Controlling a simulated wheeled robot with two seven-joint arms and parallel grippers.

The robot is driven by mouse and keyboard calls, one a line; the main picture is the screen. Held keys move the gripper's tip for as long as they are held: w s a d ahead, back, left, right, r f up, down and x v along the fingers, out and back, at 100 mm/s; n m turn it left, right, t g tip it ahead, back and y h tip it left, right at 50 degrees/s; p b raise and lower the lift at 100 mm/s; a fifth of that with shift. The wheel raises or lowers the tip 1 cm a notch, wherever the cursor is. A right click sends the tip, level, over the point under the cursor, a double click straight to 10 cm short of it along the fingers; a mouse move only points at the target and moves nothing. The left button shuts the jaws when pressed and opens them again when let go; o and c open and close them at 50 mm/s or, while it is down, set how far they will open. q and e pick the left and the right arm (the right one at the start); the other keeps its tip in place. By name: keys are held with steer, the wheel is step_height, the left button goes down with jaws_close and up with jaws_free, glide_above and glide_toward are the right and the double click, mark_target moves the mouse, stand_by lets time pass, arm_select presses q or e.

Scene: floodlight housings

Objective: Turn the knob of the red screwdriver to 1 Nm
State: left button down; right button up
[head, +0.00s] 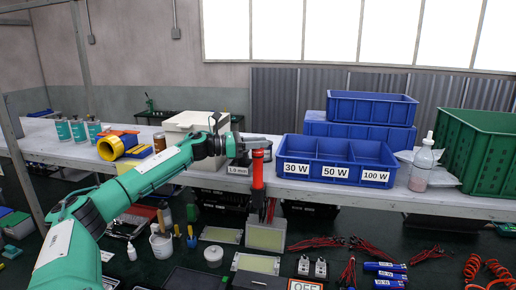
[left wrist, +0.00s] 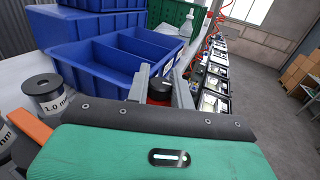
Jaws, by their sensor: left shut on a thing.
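The red screwdriver (head: 258,176) stands upright at the front edge of the shelf, its tip pointing down. Its dark top knob (left wrist: 160,83) shows between my fingers in the left wrist view, with a little red body below it. My left gripper (head: 262,143) reaches in from the left at the top of the screwdriver and is shut on it. In the left wrist view, the two grey fingers of the gripper (left wrist: 160,88) stand on either side of the knob. The scale setting on the knob cannot be read. My right gripper is not in view.
A blue bin (head: 337,160) labelled 30 W, 50 W and 100 W stands right of the screwdriver. A spool marked 1.0 mm (head: 239,166) stands close on its left. A bottle (head: 423,166) and green crate (head: 487,150) are farther right. Lamp parts and cables lie on the bench below.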

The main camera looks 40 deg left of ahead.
arm_select(q)
steer(key=m+g+h+b, duration=0.1)
steer(key=m+g+h, duration=0.1)
steer(key=h, duration=0.1)
steer(key=shift+m+g, duration=0.3)
steer(key=shift+g, duration=0.1)
steer(key=shift+m+g+h, duration=0.5)
steer(key=shift+g, duration=0.2)
steer(key=c, duration=1.2)
jaws_free()
steer(key=shift+d, duration=0.1)
steer(key=shift+c, duration=0.2)
steer(key=shift+r+b, duration=0.1)
steer(key=shift+b, duration=0.2)
steer(key=shift+r+b, duration=0.35)
steer(key=shift+r, duration=0.25)
step_height(320, 180, up, 19)
steer(key=b, duration=0.3)
steer(key=shift+f, duration=0.15)
